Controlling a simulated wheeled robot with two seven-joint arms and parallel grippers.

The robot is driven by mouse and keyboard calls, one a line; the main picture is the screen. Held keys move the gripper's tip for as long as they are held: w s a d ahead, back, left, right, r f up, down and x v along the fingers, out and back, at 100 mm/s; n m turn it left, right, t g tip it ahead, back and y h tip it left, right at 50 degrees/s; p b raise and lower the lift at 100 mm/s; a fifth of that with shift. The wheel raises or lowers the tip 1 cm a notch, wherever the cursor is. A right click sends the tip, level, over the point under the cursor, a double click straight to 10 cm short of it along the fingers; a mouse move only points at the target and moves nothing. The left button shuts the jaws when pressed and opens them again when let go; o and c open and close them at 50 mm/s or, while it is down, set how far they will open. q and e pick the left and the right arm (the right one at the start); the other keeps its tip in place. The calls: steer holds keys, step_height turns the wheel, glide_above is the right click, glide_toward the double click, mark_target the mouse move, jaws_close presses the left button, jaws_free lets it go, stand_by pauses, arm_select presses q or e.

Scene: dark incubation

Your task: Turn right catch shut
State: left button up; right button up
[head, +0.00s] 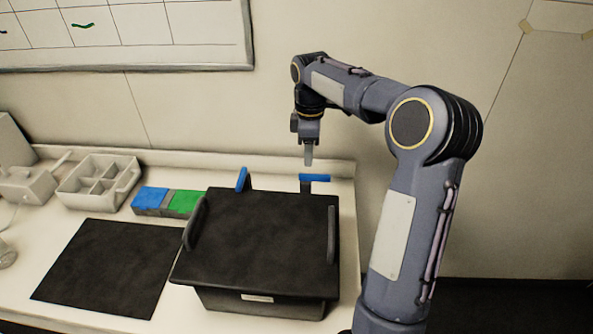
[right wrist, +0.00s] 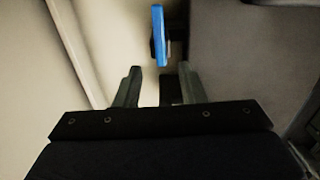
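A dark lidded box (head: 265,239) stands on the bench with two blue catches at its back edge. The right catch (head: 314,178) lies sideways along the back edge near the box's right back corner, on a dark post. The left catch (head: 243,179) points a different way, roughly front to back. My right gripper (head: 308,160) points down just above and behind the right catch, apart from it. In the right wrist view its two fingers (right wrist: 160,78) are spread with nothing between them, and the blue right catch (right wrist: 159,36) shows beyond the fingertips. My left gripper is not in view.
The box has dark handles at its left (head: 194,223) and right (head: 331,234) sides. A black mat (head: 108,265) lies left of it. Blue and green blocks (head: 168,201), a white compartment tray (head: 98,182) and the wall stand behind. The bench ends right of the box.

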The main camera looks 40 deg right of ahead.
mark_target(308, 174)
step_height(308, 174, down, 7)
steer(key=shift+r+p, duration=0.1)
steer(key=shift+p, duration=0.2)
jaws_close()
